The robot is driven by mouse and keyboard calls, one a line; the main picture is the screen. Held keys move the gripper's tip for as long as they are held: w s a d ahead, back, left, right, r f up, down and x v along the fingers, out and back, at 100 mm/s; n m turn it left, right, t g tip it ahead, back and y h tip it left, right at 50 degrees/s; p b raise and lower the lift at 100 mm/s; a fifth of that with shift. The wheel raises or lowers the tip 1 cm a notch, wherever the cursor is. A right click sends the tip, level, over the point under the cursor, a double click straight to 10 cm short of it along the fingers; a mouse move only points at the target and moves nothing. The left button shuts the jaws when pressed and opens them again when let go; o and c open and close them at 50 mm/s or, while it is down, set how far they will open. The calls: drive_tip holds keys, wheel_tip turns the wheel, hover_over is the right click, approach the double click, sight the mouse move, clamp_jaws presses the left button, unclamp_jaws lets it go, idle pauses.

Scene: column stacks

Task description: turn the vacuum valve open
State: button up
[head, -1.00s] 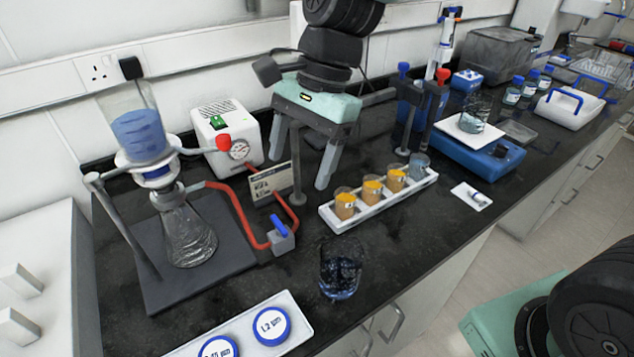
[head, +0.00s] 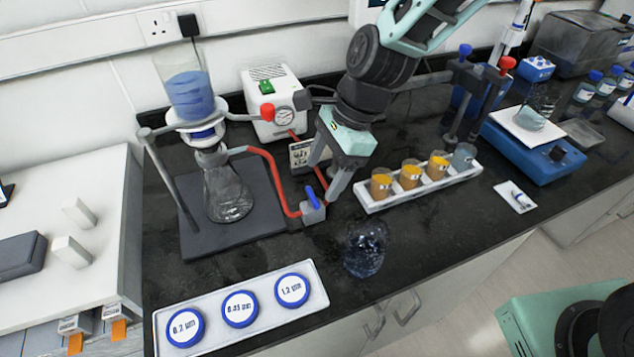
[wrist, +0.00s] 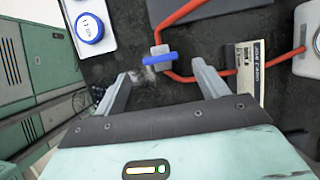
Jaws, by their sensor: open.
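The vacuum valve is a small grey block (head: 313,212) with a blue lever (head: 311,196), set in the red tubing at the right of the filter stand. In the wrist view the blue lever (wrist: 160,60) lies roughly crosswise to the tube at the grey block (wrist: 160,50). My gripper (head: 323,182) is open and points down, close above and behind the valve. In the wrist view my gripper (wrist: 163,72) has the lever between and just beyond its fingertips. No contact with the lever shows.
The filter flask (head: 228,195) stands left on a dark base. A white rack (head: 420,190) of sample cups is close to the right. A glass beaker (head: 364,250) stands in front, near a filter tray (head: 208,308). A small card (head: 300,155) and pump (head: 272,100) are behind.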

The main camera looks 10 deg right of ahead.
sight(312, 195)
drive_tip(key=shift+x, duration=2.15)
drive_tip(key=c, duration=1)
